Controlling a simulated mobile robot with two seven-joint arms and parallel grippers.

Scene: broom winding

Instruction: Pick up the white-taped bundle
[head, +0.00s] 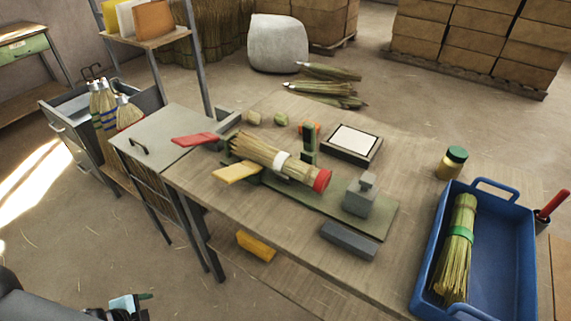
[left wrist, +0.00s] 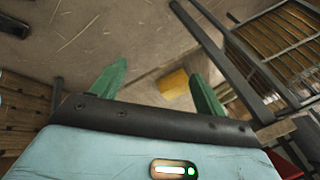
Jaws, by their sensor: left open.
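The white-taped bundle (head: 270,157) lies on the workbench (head: 300,240), on a low green fixture. It is a sheaf of straw with a white band around its middle and a red band at its right end. My left gripper (head: 130,303) is low at the bottom left of the head view, well away from the bundle and beside the bench. In the left wrist view its two green fingers (left wrist: 160,88) are spread apart with nothing between them. The bundle is not visible in the left wrist view. My right gripper is not in view.
A blue tray (head: 428,248) holding a green-banded straw bundle (head: 458,245) stands at the right. A grey block with a knob (head: 359,195), a dark grey bar (head: 349,240) and a jar (head: 452,163) sit on the bench. A yellow block (head: 256,246) lies lower, near the bench's front.

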